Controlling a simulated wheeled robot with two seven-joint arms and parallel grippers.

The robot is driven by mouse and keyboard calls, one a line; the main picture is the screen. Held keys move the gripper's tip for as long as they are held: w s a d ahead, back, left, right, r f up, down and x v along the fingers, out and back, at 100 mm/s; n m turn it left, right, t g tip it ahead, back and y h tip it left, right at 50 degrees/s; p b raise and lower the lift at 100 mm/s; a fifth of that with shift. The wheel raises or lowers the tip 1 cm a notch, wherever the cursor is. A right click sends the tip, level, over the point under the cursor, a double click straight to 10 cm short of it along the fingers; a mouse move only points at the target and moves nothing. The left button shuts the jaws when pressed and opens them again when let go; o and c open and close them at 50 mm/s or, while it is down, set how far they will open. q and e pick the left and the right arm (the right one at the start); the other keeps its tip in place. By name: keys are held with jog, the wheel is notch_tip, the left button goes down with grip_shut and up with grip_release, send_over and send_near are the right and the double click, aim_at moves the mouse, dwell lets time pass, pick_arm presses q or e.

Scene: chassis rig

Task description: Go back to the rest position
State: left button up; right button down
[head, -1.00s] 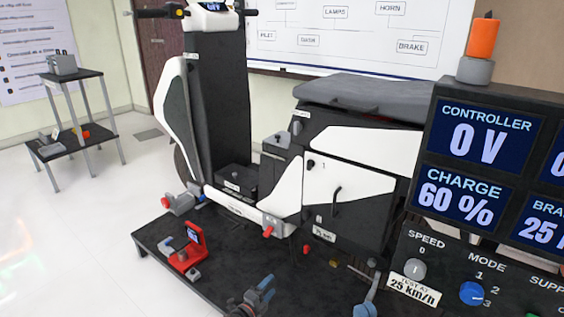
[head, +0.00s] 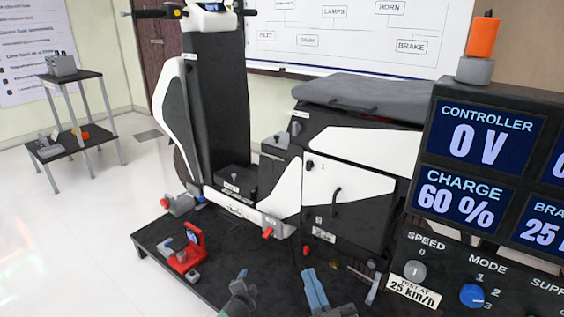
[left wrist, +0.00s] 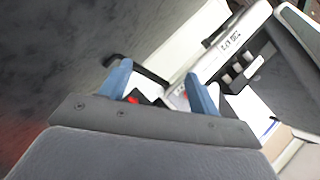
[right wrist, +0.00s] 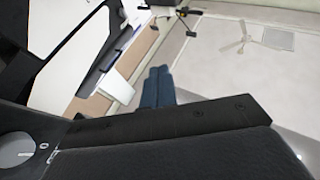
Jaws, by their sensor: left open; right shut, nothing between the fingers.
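In the right wrist view the fingers (right wrist: 158,86) are shut and empty, pointing at open room. The white and black scooter rig (head: 330,190) stands upright behind both grippers.
The dark bench (head: 150,240) carries a red stand (head: 187,256) with a small screen at left. The display console (head: 480,200) with knobs fills the right side. A two-tier side table (head: 75,150) stands far left. Open floor lies on the left.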

jog(key=s+d+f+g+h+p, duration=0.1)
jog(key=s+f+g+h+p, duration=0.15)
jog(key=f+g, duration=0.5)
jog(key=s+d+f+g+h+p, duration=0.1)
jog(key=d+f+g+h+p, duration=0.3)
jog(key=f, duration=0.6)
jog(key=s+g+y+p, duration=0.1)
jog(key=s+g+p, duration=0.3)
jog(key=s+g, duration=0.25)
pick_arm(q)
jog(key=s+a+r+n+g+p, duration=0.1)
jog(key=s+r+n+g+p, duration=0.4)
jog(key=s+r, duration=1.3)
jog(key=s+a+r+n+g+p, duration=0.1)
jog(key=s+r+n+g+p, duration=0.4)
jog(key=s+r, duration=1.35)
jog(key=s+f+p, duration=0.1)
jog(key=s+p, duration=0.1)
jog(key=s, duration=0.5)
jog(key=s+f+n+g+p, duration=0.1)
jog(key=s+f+p, duration=0.1)
jog(key=s, duration=0.5)
jog(key=shift+d+f+h+p, duration=0.25)
jog(key=shift+d+h+p, duration=0.05)
jog(key=shift+p, duration=0.5)
pick_arm(e)
jog(key=s+d+r+m+g, duration=0.1)
jog(key=s+d+r, duration=0.2)
jog(key=s+r, duration=0.5)
jog(key=shift+r, duration=0.7)
